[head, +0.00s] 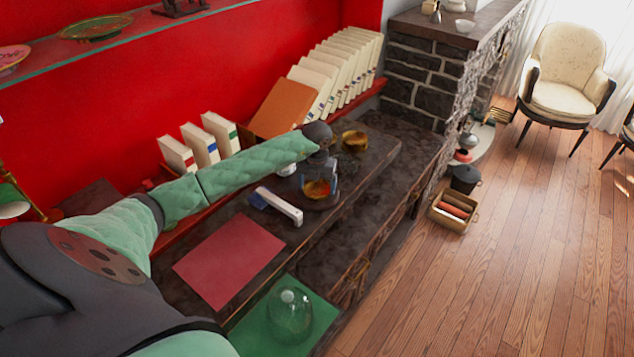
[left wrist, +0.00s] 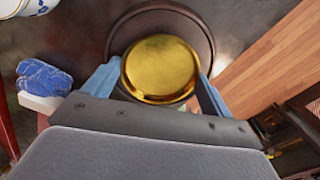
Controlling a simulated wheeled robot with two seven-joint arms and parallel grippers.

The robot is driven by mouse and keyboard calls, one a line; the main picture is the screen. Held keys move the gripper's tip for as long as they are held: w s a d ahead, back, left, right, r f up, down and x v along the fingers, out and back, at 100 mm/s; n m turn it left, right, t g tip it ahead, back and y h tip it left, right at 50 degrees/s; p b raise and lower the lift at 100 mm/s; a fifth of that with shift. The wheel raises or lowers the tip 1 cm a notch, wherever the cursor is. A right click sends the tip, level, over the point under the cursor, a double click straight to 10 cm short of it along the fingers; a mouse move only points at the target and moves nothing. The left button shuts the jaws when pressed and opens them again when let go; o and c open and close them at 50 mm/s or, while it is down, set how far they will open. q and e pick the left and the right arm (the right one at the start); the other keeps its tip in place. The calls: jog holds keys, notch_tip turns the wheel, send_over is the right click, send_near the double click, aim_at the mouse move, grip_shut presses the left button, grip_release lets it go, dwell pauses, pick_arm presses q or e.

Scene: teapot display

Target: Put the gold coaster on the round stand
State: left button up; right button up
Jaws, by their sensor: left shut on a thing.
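The gold coaster (head: 317,189) is a shiny round disc between the fingers of my left gripper (head: 319,183). In the left wrist view the coaster (left wrist: 160,68) lies between the two blue fingers, which are shut on its sides. The round stand (head: 325,204) is dark brown and sits on the dark shelf top under the gripper. In the left wrist view the stand's rim (left wrist: 205,38) shows around the far side of the coaster, and its near part is hidden. I cannot tell whether the coaster touches the stand. My right gripper is not in view.
A white and blue tool (head: 280,206) lies beside the stand, and a red mat (head: 229,259) lies nearer. A gold round container (head: 354,139) stands behind the gripper. White binders (head: 219,133) line the red wall. A glass dome (head: 289,315) sits on a green mat.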

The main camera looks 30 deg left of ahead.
aim_at(317, 190)
pick_arm(q)
jog(key=shift+f, duration=0.2)
jog(key=o, duration=0.9)
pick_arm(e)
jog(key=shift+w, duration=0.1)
pick_arm(q)
jog(key=shift+r, duration=0.15)
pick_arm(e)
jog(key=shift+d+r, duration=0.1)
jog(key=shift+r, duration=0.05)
pick_arm(q)
jog(key=shift+r, duration=0.1)
jog(key=shift+r+b, duration=0.25)
jog(key=shift+b, duration=0.1)
jog(key=shift+r+b, duration=0.5)
jog(key=shift+r, duration=0.3)
jog(key=shift+r+b, duration=2)
jog(key=shift+r, duration=2.85)
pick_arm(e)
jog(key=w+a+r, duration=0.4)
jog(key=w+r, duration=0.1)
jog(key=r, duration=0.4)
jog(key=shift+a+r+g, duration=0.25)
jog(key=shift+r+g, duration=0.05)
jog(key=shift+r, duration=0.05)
